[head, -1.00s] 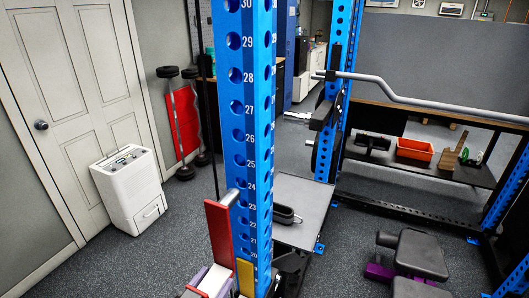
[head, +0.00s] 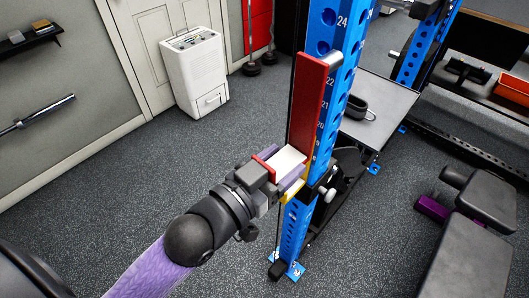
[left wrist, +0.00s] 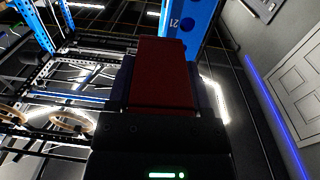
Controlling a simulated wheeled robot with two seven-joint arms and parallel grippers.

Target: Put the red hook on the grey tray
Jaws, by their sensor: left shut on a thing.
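The red hook (head: 311,105) is a tall red plate with a white and yellow lower part. It is against the blue rack upright (head: 343,60), around the numbers 20 to 22. My left gripper (head: 290,168) is shut on the hook's lower part. In the left wrist view the red hook (left wrist: 163,75) fills the space between the fingers, with the blue upright behind it. I cannot tell whether the hook is still seated in the upright. A flat grey surface, likely the grey tray (head: 395,101), lies behind and right of the upright. My right gripper is not in view.
A black cuff-like thing (head: 358,108) lies on the grey surface. A black bench (head: 470,240) stands at the right. A white dehumidifier (head: 195,75) stands by the door. The speckled floor (head: 120,190) at the left is clear.

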